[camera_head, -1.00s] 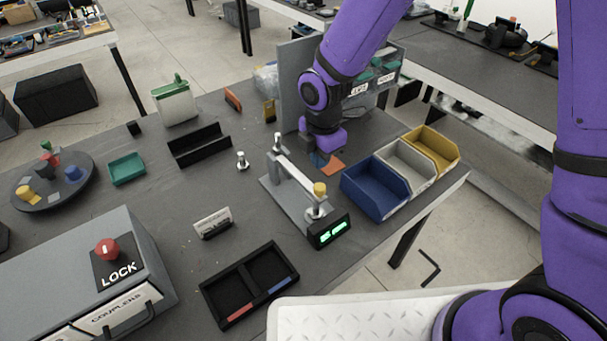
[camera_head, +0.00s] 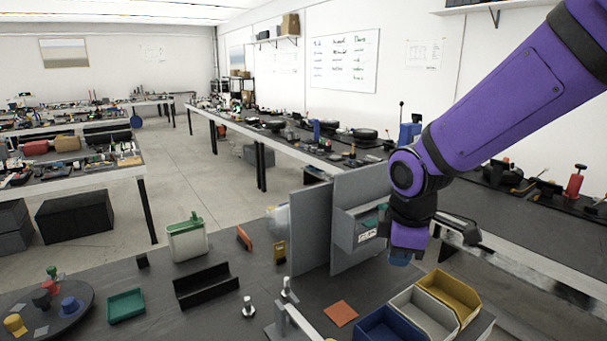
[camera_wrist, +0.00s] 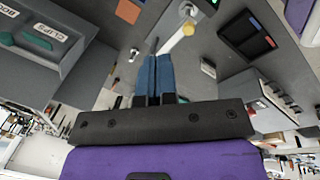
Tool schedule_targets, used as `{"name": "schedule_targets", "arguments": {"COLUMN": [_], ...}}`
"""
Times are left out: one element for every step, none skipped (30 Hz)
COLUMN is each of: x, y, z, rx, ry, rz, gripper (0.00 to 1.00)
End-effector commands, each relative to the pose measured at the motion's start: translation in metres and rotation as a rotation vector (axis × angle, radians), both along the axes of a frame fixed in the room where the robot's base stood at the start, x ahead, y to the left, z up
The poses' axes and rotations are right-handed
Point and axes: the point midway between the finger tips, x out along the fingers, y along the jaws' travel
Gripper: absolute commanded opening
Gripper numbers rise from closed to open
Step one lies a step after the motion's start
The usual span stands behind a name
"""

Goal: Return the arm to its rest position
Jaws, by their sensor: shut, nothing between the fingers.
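My purple arm comes in from the upper right in the head view. My gripper (camera_head: 400,257) hangs at its end, beside the right side of a grey panel and above the row of bins. In the wrist view my gripper (camera_wrist: 155,72) shows two blue fingers side by side, shut, with nothing between them. The fingertips are apart from the table and from the objects on it.
A grey panel (camera_head: 310,230) with labelled bins stands just left of my gripper. Blue (camera_head: 385,325), grey (camera_head: 425,312) and yellow (camera_head: 450,290) bins sit below it. An orange square (camera_head: 341,313) lies on the table. A green-lidded container (camera_head: 187,240) stands farther left.

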Motion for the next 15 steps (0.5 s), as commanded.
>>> {"name": "schedule_targets", "arguments": {"x": [-0.006, -0.010, -0.016, -0.020, -0.025, -0.031, -0.036, -0.042, -0.049, -0.054, -0.060, -0.068, -0.074, -0.081, -0.089], "y": [-0.012, -0.018, -0.026, -0.032, -0.037, -0.045, -0.050, -0.056, -0.063, -0.068, -0.073, -0.079, -0.084, -0.088, -0.094], "z": [0.015, 0.022, 0.031, 0.038, 0.045, 0.053, 0.059, 0.065, 0.072, 0.077, 0.082, 0.089, 0.093, 0.098, 0.103], "rx": [0.015, 0.025, 0.038, 0.047, 0.058, 0.074, 0.086, 0.098, 0.114, 0.128, 0.143, 0.160, 0.175, 0.191, 0.212], "ry": [-0.023, -0.033, -0.045, -0.055, -0.066, -0.077, -0.086, -0.096, -0.108, -0.116, -0.126, -0.136, -0.145, -0.154, -0.164], "rz": [-0.076, -0.121, -0.183, -0.229, -0.274, -0.334, -0.379, -0.424, -0.483, -0.528, -0.573, -0.631, -0.675, -0.719, -0.777], "gripper": [0.00, 0.00, 0.00, 0.00, 0.00, 0.00, 0.00, 0.00, 0.00, 0.00, 0.00, 0.00, 0.00, 0.00, 0.00]}}
